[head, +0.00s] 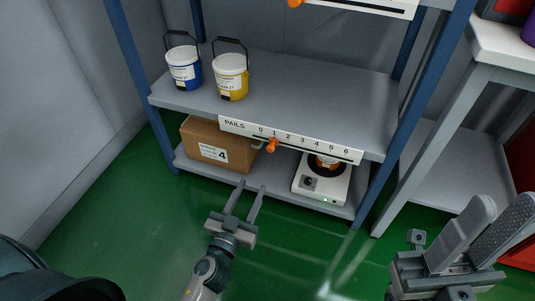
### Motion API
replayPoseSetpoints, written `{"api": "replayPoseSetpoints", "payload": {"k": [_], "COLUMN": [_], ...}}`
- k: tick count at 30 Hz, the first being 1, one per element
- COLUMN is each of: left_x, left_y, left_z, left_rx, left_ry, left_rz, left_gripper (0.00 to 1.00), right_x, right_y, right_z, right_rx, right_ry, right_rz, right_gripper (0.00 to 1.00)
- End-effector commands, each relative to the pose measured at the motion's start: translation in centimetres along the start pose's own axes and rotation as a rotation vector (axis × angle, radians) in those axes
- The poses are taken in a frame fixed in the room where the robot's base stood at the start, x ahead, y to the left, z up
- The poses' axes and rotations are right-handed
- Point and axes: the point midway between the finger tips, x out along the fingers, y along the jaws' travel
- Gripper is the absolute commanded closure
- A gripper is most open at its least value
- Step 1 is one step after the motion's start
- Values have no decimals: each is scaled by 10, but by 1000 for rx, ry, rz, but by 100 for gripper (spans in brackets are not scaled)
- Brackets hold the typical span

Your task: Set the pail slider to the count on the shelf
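The pail slider is an orange knob (272,146) on the white scale strip (232,125) labelled PAILS, 0 to 6, along the front edge of the middle shelf. The knob sits at about the 1 mark. On that shelf (310,100) stand two upright pails, a blue one (183,69) and a yellow one (230,78), at the left. My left gripper (252,187) is open and empty, in front of and below the knob, apart from it. My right gripper (504,204) is at the lower right, its fingers apart with nothing seen between them.
Another strip with an orange knob (295,3) is above. Blue posts flank the shelf. A grey table (500,55) stands right.

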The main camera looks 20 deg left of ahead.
Motion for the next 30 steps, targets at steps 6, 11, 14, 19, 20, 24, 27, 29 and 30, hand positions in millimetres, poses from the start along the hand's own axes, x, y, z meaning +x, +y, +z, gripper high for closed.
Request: {"api": "replayPoseSetpoints", "payload": {"k": [6,11,14,19,20,24,27,29,30], "left_x": [35,61,78,105,110,128,137,141,143], "left_y": [0,0,0,0,0,0,0,0,0], "left_z": [-2,-1,-1,-1,-1,0,0,0,0], "left_rx": [3,3,2,1,1,1,2,2,2], "left_ry": [2,1,1,1,1,0,0,0,-1], "left_rz": [2,1,2,2,1,1,1,1,0], "left_gripper": [62,62,62,62,62,62,62,62,62], "right_x": [2,-2,-5,-6,-5,-5,-5,-4,-4], "right_y": [1,1,1,1,1,1,1,1,1], "right_z": [-2,0,1,0,0,0,-1,-1,-2], "right_rx": [-5,-7,-8,-9,-9,-10,-10,-10,-10], "right_ry": [3,-14,-29,-31,-31,-28,-26,-25,-25], "right_rz": [-3,-2,0,0,-1,-2,-2,-2,-2], "right_gripper": [69,69,69,69,69,69,69,69,69]}}
